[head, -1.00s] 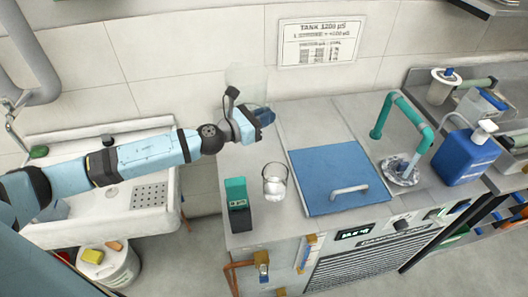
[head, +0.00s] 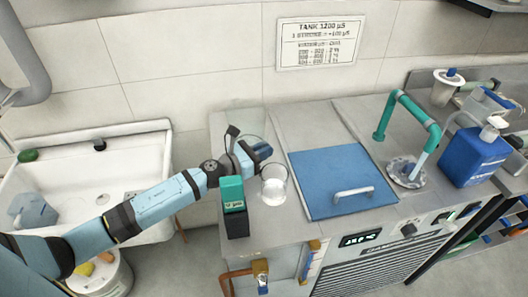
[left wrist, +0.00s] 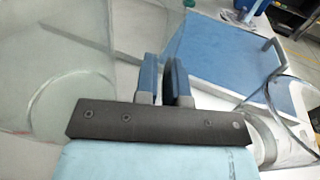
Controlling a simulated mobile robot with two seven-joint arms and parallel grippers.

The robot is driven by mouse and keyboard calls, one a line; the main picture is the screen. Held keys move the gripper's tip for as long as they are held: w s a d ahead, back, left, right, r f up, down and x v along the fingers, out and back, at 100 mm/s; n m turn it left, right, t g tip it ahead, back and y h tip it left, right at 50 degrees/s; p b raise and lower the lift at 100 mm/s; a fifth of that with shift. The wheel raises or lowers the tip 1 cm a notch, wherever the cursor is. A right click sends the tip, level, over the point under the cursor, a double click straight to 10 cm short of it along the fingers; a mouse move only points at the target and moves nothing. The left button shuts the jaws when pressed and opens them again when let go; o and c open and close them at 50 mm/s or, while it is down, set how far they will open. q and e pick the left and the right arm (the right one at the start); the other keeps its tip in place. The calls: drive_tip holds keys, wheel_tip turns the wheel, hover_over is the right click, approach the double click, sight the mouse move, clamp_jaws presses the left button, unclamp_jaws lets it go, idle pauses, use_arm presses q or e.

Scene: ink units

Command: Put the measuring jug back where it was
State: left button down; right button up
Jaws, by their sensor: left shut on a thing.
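The measuring jug (head: 251,139) is clear and hard to make out in the head view, where a faint round rim shows around my left gripper (head: 262,152). In the left wrist view a large clear vessel, which looks like the jug (left wrist: 62,85), fills the left side. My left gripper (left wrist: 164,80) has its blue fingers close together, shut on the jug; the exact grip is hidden. It is over the counter's left part. I cannot tell whether the jug's base touches the counter. My right gripper is not in view.
A glass beaker (head: 273,188) stands just in front of the gripper and shows at right in the wrist view (left wrist: 288,118). A teal and black meter (head: 234,205) stands left of it. A blue lid with handle (head: 340,175) lies right. A white sink (head: 140,150) is left.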

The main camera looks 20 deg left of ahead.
use_arm(q)
drive_tip(key=shift+f+b, duration=0.25)
drive_tip(key=shift+b, duration=0.05)
drive_tip(key=c, duration=1.2)
unclamp_jaws()
drive_tip(key=shift+r, duration=0.1)
use_arm(e)
drive_tip(key=shift+a, duration=0.1)
use_arm(q)
drive_tip(key=shift+r, duration=0.1)
drive_tip(key=shift+r+p, duration=0.25)
drive_tip(key=shift+p, duration=0.2)
drive_tip(key=b+v, duration=0.1)
drive_tip(key=v, duration=0.6)
drive_tip(key=b+v, duration=0.1)
drive_tip(key=v, duration=0.2)
drive_tip(key=shift+s+f+b, duration=0.25)
drive_tip(key=shift+s+b, duration=0.05)
drive_tip(key=shift+v, duration=0.75)
drive_tip(key=shift+r, duration=0.15)
use_arm(e)
drive_tip(key=shift+a+f, duration=0.1)
drive_tip(key=shift+f, duration=0.4)
drive_tip(key=shift+f, duration=0.1)
